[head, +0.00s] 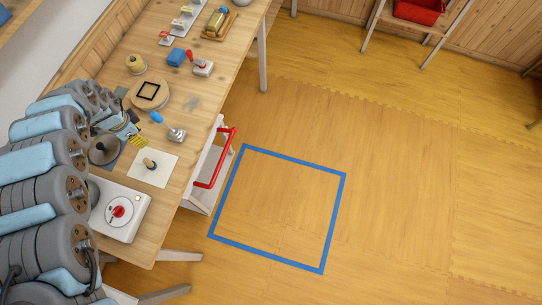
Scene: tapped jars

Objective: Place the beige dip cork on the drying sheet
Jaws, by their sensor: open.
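The drying sheet (165,174) looks like a pale, cream-white square lying flat on the wooden table. A small beige cork with a dark part (149,163) rests on it, near its middle, and appears to be the dip cork. My gripper (132,128) is above the table, beyond the sheet and apart from the cork. It is open, with nothing visible between its fingers, though the fingers are small and partly hidden among my arm parts.
A white box with a red knob (118,212) stands near the sheet. A red handle (220,160) juts from the table's side.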

